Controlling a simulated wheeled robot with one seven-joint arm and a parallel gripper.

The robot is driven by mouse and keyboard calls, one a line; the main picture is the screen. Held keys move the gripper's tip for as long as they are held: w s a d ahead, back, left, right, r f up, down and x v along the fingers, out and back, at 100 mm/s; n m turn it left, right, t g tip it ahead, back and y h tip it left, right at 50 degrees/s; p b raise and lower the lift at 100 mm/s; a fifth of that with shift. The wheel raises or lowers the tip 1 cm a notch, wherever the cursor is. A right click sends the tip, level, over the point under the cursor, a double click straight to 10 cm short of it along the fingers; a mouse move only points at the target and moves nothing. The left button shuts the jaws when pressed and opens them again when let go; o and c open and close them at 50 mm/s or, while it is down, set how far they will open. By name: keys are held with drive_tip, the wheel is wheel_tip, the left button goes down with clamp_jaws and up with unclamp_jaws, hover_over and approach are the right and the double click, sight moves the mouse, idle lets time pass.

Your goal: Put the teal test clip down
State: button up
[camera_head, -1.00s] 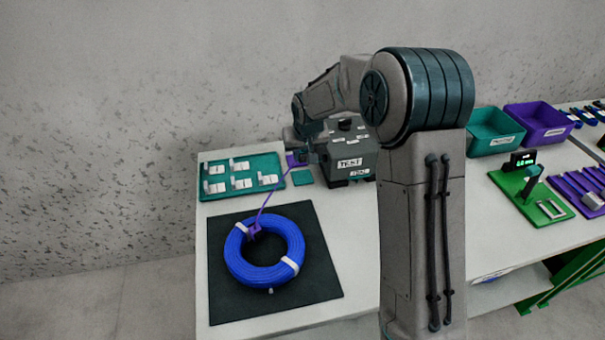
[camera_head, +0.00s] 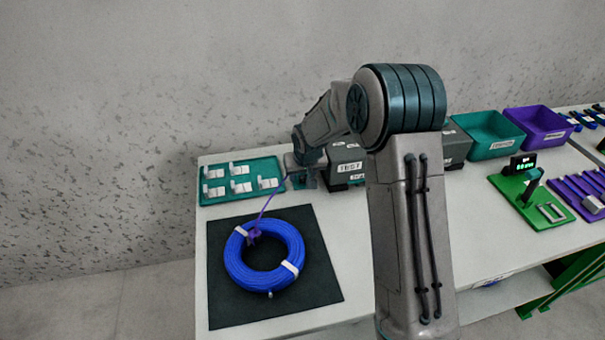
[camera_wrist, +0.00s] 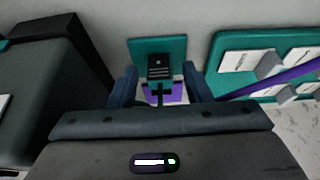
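My gripper (camera_wrist: 160,88) is low beside the tester box, its two dark blue fingers apart, with gaps to the piece between them. That piece is a small dark body (camera_wrist: 160,66) with pale lines, over a teal square (camera_wrist: 179,46). I take it for the test clip, but its teal colour does not show clearly, and I cannot tell whether it rests on the square. A purple patch (camera_wrist: 150,97) shows just below it. In the head view my gripper (camera_head: 303,180) hides most of this spot.
The tester box (camera_head: 345,168) stands close to the right. A teal tray (camera_head: 212,199) of white parts lies to the left. A purple lead (camera_head: 266,204) runs from the blue cable coil (camera_head: 237,264) on a dark mat (camera_head: 225,310). Teal (camera_head: 488,133) and purple (camera_head: 538,125) bins stand further right.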

drive_tip(key=shift+r, duration=0.15)
drive_tip(key=shift+r, duration=0.2)
drive_tip(key=v, duration=1.2)
drive_tip(key=s+d+r+m, duration=0.1)
drive_tip(key=s+d, duration=0.3)
drive_tip(key=s, duration=0.6)
drive_tip(key=s+d+r+g, duration=0.1)
drive_tip(key=s+d+r, duration=0.1)
drive_tip(key=s, duration=0.8)
drive_tip(key=s+d+r+m+g, duration=0.1)
drive_tip(key=s+d, duration=0.4)
drive_tip(key=s, duration=0.5)
drive_tip(key=shift+d+r+m+h, duration=0.3)
drive_tip(key=shift+d+r+h, duration=0.1)
drive_tip(key=shift+r, duration=0.1)
